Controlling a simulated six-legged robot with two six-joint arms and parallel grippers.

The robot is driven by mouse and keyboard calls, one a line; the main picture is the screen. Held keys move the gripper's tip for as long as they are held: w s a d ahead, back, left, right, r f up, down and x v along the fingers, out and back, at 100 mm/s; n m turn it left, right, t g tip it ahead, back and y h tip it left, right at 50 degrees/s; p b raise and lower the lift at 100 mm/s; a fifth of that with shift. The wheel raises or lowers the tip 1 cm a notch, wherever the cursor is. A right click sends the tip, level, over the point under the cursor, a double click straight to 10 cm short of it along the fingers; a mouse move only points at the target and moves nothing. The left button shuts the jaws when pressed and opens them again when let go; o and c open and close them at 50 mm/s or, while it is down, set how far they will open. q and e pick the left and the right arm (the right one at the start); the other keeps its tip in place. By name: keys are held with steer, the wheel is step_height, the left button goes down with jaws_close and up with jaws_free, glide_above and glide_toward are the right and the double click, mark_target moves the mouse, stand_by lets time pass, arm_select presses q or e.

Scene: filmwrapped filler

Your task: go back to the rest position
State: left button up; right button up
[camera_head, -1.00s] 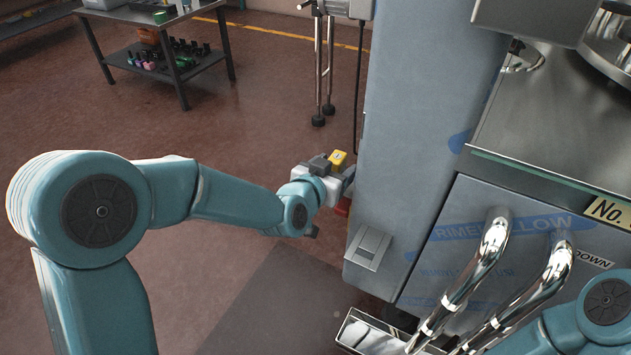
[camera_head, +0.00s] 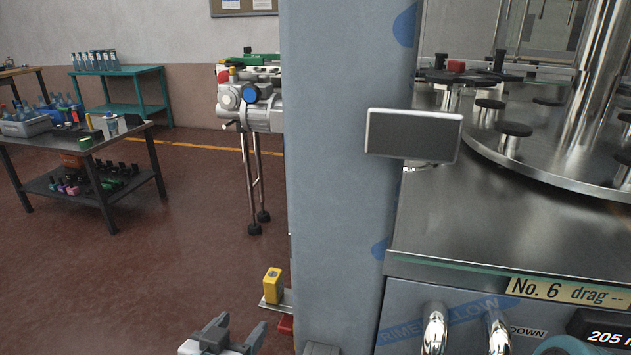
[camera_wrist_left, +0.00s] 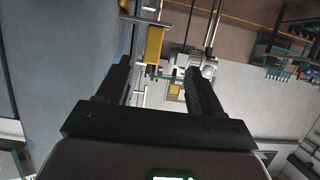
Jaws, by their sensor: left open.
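My left gripper (camera_head: 238,336) is at the bottom of the head view, left of the grey-blue column. Its two dark fingers stand apart with nothing between them, and they also show apart in the left wrist view (camera_wrist_left: 160,85). A yellow switch box (camera_head: 273,285) on a small bracket is just beyond and to the right of the gripper, apart from it in the head view. The yellow box also shows in the left wrist view (camera_wrist_left: 154,45), past the fingertips. My right gripper is not in view.
The grey-blue column (camera_head: 335,180) stands right of the gripper. The steel machine (camera_head: 470,225) with chrome handles (camera_head: 435,325) fills the right side. A dark table (camera_head: 85,150) with bottles stands at the left. The red floor between is clear.

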arm_select(q)
steer(key=s+f+g, duration=0.2)
steer(key=f+g, duration=0.1)
steer(key=f, duration=0.8)
steer(key=s+f+g, duration=0.3)
steer(key=f, duration=0.8)
steer(key=s+d+f+n+g+h, duration=0.3)
steer(key=s+f+g, duration=0.4)
steer(key=s+f, duration=0.55)
step_height(320, 180, up, 21)
steer(key=n+y+p, duration=0.1)
steer(key=p, duration=2)
steer(key=shift+s+d, duration=0.4)
steer(key=shift+r, duration=0.1)
